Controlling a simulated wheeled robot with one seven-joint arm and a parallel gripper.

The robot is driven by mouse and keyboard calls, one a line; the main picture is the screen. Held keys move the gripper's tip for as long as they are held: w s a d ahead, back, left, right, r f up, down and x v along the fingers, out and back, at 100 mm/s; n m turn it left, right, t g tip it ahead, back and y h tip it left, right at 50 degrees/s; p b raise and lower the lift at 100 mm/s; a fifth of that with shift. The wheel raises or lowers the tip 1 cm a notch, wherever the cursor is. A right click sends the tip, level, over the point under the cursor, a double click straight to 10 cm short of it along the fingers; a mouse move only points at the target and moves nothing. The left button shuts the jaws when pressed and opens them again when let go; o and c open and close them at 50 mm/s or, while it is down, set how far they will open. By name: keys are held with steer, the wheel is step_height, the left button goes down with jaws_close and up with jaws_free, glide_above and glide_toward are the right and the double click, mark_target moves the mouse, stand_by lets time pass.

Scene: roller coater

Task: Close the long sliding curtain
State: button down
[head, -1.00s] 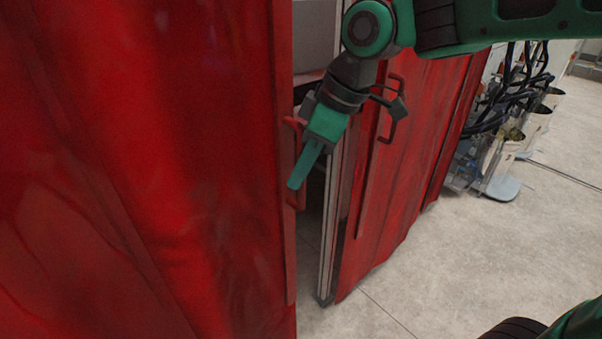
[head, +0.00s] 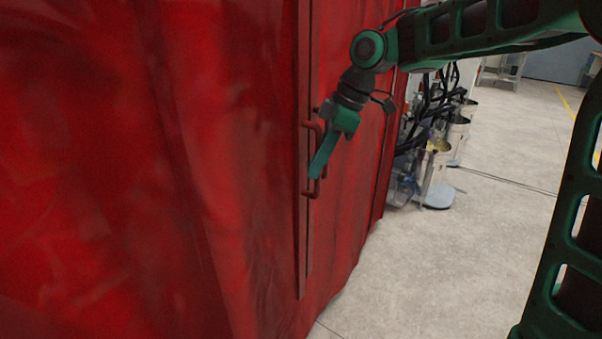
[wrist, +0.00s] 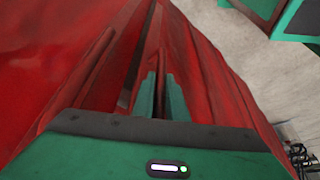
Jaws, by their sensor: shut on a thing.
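The long red curtain (head: 210,170) fills the left and middle of the head view. Its edge strip (head: 304,230) stands upright and carries a red handle (head: 310,190). My green gripper (head: 318,172) is shut on this handle, with its fingers covering part of it. A second red curtain panel (head: 345,190) shows right beside the strip, and no opening is visible between the two in the head view.
Several metal buckets (head: 437,160) with dark hoses (head: 432,100) stand beyond the curtain on the right. The pale floor (head: 450,270) to the right of the curtain is clear. My own arm crosses the upper right.

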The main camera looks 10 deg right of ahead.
steer(key=shift+w+d+r, duration=0.15)
steer(key=shift+w+d, duration=0.2)
steer(key=shift+w, duration=0.15)
steer(key=shift+w+d, duration=0.1)
steer(key=c, duration=1.8)
jaws_free()
steer(key=shift+w, duration=0.1)
steer(key=shift+o, duration=0.2)
steer(key=v, duration=1)
steer(key=shift+r, duration=0.25)
steer(key=shift+d, duration=0.1)
